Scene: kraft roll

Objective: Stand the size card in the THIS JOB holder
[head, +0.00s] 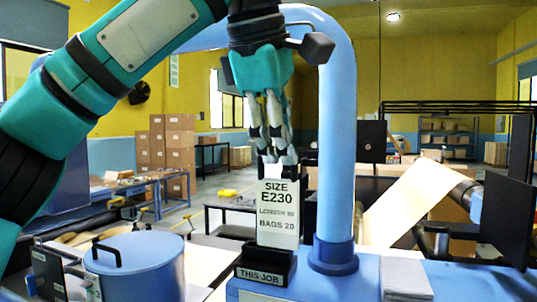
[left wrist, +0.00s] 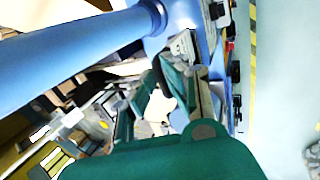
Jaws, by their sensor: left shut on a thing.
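The size card (head: 278,215) is a cream card reading SIZE E230, with smaller lines below. It stands upright, its face towards the head camera. My left gripper (head: 278,157) comes down from above and is shut on the card's top edge. The THIS JOB holder (head: 262,272) is a small black block with a label on its front, on a blue surface. The card's lower edge is at the holder's opening; I cannot tell whether it touches the bottom. In the left wrist view my gripper's fingers show, but the card is hard to make out. My right gripper is not in view.
A thick blue arched pipe (head: 337,150) rises close to the right of the holder. A blue lidded drum (head: 135,265) stands to the left. A grey pad (head: 405,278) lies to the right, and a sheet of kraft paper (head: 412,203) slopes behind it.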

